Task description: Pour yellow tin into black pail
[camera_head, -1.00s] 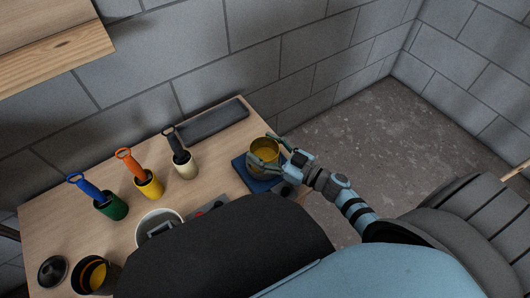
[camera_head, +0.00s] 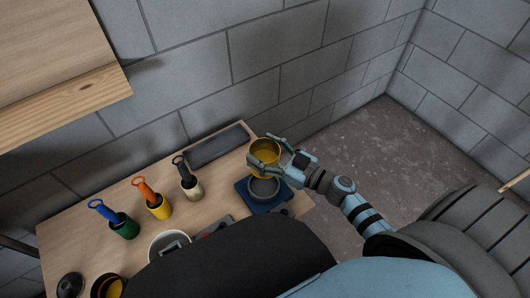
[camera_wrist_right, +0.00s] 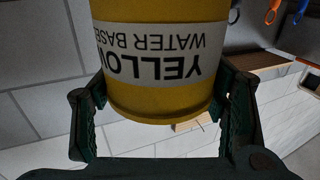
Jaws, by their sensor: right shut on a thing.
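The yellow tin (camera_head: 264,157) is in my right gripper (camera_head: 269,153), which is shut around its sides. It is held just above a grey round dish on a blue square base and looks roughly upright. In the right wrist view the tin (camera_wrist_right: 160,85) fills the middle, its "YELLOW WATER BASE" label upside down in the picture, between the dark fingers (camera_wrist_right: 165,105). My left gripper is not seen.
The grey dish (camera_head: 264,188) sits on the blue base (camera_head: 277,206). Green (camera_head: 124,228), yellow (camera_head: 160,208) and cream (camera_head: 191,189) cups hold handled tools. A white-rimmed pot (camera_head: 153,250) is partly hidden by my body. A dark lid (camera_head: 69,286) lies left; a grey tray (camera_head: 218,146) lies behind.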

